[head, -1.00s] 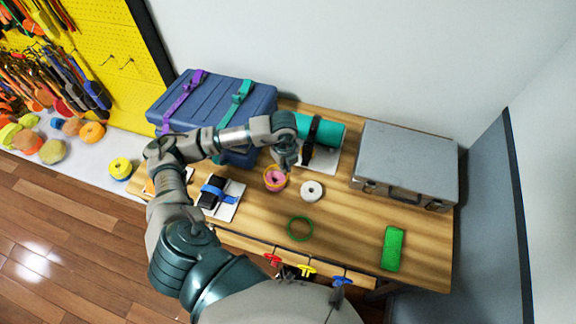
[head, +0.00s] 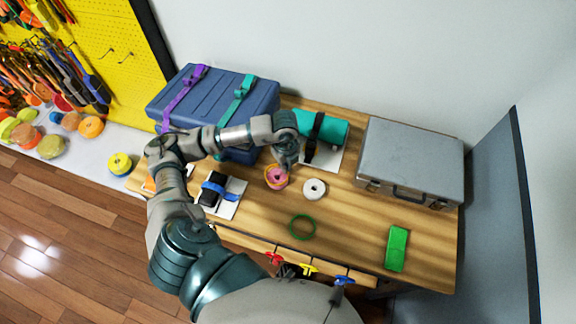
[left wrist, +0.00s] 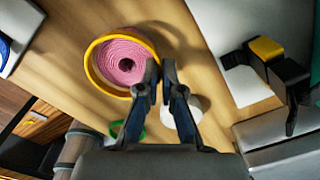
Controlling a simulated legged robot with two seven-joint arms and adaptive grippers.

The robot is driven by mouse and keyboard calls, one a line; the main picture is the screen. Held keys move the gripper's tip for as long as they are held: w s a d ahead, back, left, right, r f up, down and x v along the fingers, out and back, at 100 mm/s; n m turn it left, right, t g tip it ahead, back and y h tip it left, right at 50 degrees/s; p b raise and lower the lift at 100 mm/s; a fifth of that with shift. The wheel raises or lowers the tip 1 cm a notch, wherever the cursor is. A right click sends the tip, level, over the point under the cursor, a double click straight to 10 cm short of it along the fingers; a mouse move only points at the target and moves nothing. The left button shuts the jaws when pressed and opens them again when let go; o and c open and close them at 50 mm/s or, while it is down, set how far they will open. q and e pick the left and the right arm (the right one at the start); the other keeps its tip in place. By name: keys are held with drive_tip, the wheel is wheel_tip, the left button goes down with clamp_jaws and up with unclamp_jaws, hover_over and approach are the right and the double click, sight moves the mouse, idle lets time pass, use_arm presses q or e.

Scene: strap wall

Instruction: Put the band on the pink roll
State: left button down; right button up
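The pink roll (left wrist: 124,60) stands on the wooden table with its spiral top facing up; it also shows in the head view (head: 278,174). A yellow-orange band (left wrist: 92,65) surrounds the roll, looser on the left side in the left wrist view; how far down it sits is unclear. My left gripper (left wrist: 161,63) is at the roll's edge, its fingertips nearly together, and seems to pinch the band's rim; the contact is partly hidden by the fingers. In the head view the left gripper (head: 286,162) is just above and right of the roll. My right gripper is out of view.
A white roll (head: 314,188) stands close to the right. A green ring (head: 302,227) and green block (head: 397,248) lie nearer the front. A strapped teal roll (head: 330,130), grey case (head: 412,160), blue case (head: 215,100) and blue-strapped black item (head: 213,188) surround the spot.

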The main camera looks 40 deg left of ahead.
use_arm(q)
drive_tip(key=shift+a+f, duration=0.15)
drive_tip(key=shift+a, duration=0.2)
drive_tip(key=shift+d, duration=0.45)
drive_tip(key=shift+a+f, duration=0.2)
drive_tip(key=shift+a, duration=0.2)
drive_tip(key=shift+d, duration=0.1)
drive_tip(key=shift+d+r, duration=0.1)
drive_tip(key=shift+d, duration=0.15)
drive_tip(key=shift+s+f+b, duration=0.1)
drive_tip(key=shift+f+b, duration=0.2)
drive_tip(key=shift+b, duration=0.05)
